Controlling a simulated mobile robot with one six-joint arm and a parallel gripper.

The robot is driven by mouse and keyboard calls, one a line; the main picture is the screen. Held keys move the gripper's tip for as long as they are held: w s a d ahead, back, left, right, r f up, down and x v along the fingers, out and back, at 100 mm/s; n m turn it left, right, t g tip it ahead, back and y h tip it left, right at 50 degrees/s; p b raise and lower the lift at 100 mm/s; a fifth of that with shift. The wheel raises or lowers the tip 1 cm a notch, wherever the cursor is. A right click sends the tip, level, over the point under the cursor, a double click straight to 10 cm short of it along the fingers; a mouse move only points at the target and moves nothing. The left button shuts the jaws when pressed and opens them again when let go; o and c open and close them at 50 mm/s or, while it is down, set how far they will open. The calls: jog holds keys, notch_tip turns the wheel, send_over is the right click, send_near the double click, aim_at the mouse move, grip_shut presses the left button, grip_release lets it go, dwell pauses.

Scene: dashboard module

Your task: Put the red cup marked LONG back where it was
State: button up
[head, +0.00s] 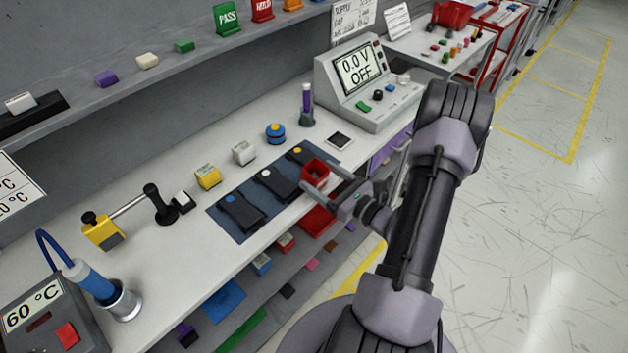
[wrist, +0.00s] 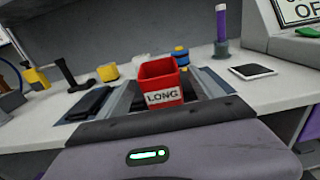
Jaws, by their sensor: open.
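The red cup (head: 315,171) stands upright at the right end of the dark blue mat (head: 217,217), by the bench's front edge. In the wrist view the red cup (wrist: 158,78) shows its white LONG label facing me and an open top. My gripper (head: 318,177) reaches in from the right with its jaws open. One finger is on each side of the cup. In the wrist view the cup stands between the fingers of my gripper (wrist: 166,92), with gaps visible beside it. The cup's underside is hidden.
Black devices with blue (head: 239,211), white (head: 277,185) and yellow (head: 302,156) buttons lie on the mat. Behind are a yellow block (head: 207,177), a white block (head: 243,152) and a blue button unit (head: 275,133). A meter (head: 366,82) reads 0.0 V OFF. A red bin (head: 318,220) is below.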

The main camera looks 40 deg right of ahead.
aim_at(308, 170)
jog(key=w, duration=0.2)
jog(key=w+b, duration=0.1)
jog(key=w, duration=0.2)
jog(key=shift+w+a+f+b, duration=0.2)
jog(key=shift+w+f+b, duration=0.1)
jog(key=shift+w+f, duration=0.1)
jog(key=shift+s, duration=0.1)
grip_shut()
